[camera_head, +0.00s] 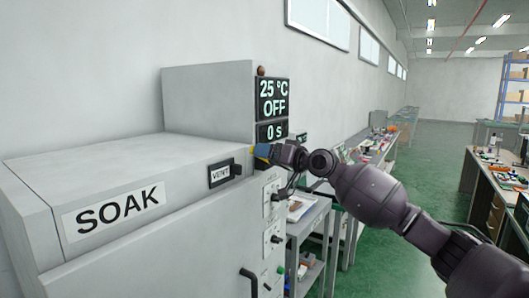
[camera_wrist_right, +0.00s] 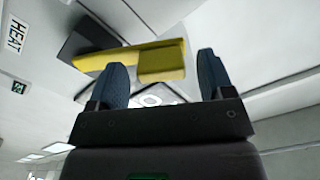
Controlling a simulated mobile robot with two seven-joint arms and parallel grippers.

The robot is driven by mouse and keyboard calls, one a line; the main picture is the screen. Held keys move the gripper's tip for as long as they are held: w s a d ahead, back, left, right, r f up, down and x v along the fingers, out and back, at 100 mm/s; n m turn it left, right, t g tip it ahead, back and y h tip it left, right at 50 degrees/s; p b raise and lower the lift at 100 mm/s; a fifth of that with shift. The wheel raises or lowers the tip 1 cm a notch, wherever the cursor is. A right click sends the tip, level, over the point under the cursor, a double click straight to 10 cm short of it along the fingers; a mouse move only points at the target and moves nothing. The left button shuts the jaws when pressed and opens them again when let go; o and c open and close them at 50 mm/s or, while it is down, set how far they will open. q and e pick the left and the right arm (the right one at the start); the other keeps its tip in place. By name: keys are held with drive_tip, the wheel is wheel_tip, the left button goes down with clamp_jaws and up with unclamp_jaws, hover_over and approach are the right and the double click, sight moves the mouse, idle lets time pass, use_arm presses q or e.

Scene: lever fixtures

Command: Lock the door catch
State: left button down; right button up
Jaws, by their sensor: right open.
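A yellow lever, which I take to be the door catch (camera_wrist_right: 161,62), shows large in the right wrist view. It has a long bar and a blockier end, on a dark mount. In the head view only a small yellow bit (camera_head: 253,150) shows at the front corner of the grey chamber, by my right gripper (camera_head: 263,152). My right gripper (camera_wrist_right: 162,65) is open, its two blue fingers on either side of the blocky end. The bar runs left past the left finger. I cannot tell whether a finger touches it. My left gripper is not in view.
The grey chamber (camera_head: 130,145) carries a SOAK label (camera_head: 115,212), a VENT label (camera_head: 221,173) and a display (camera_head: 273,105). Switches and knobs (camera_head: 272,240) line its front panel, with a black handle (camera_head: 249,280) below.

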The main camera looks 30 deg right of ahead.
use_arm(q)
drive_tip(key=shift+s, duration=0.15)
use_arm(e)
drive_tip(key=shift+w+a, duration=0.25)
drive_tip(key=shift+w, duration=0.45)
